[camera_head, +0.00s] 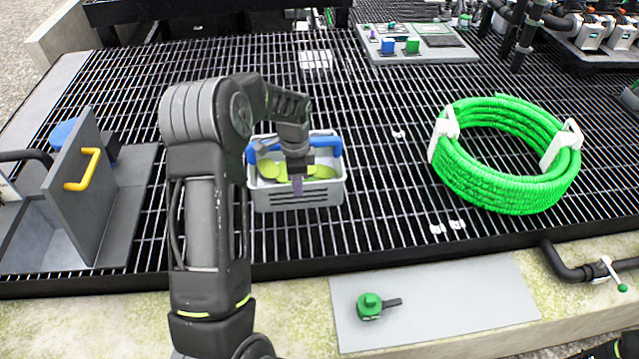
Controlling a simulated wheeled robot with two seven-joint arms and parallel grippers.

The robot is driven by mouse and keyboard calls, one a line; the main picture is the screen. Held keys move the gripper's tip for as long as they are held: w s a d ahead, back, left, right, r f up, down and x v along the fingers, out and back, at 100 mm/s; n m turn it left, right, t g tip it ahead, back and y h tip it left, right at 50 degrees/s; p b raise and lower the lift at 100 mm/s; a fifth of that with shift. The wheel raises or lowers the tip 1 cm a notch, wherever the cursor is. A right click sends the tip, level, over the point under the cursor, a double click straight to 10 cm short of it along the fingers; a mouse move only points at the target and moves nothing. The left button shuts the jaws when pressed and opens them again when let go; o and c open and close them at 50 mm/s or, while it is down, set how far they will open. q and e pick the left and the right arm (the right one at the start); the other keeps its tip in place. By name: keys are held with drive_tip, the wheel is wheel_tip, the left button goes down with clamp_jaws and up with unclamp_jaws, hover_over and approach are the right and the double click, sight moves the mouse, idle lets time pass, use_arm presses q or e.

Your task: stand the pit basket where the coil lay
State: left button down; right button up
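The pit basket (322,197) is a light grey slotted tub with a blue handle and yellow-green pieces inside. It appears upright on the black grating, left of centre. My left gripper (297,186) hangs over the basket's middle, pointing down, and hides part of the handle and contents. Its fingers show nearly edge-on, so I cannot tell whether they are open or grip anything. The coil (497,192) is a bright green ring of hose with white straps, lying flat on the grating at the right, apart from the basket. My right gripper is not in view.
A raised grey hatch lid (79,187) with a yellow handle stands at the left. A panel with coloured blocks (415,42) lies at the back. Small white clips (457,225) dot the grating. A grey plate with a green valve (369,306) lies in front. Grating between basket and coil is mostly clear.

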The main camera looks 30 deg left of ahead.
sight(300, 209)
use_arm(q)
drive_tip(key=shift+f, duration=3.1)
drive_tip(key=shift+f, duration=1.85)
drive_tip(key=shift+f, duration=0.25)
drive_tip(key=c, duration=1.6)
unclamp_jaws()
drive_tip(key=shift+d+r, duration=0.1)
drive_tip(key=shift+c, duration=0.2)
drive_tip(key=shift+r, duration=0.1)
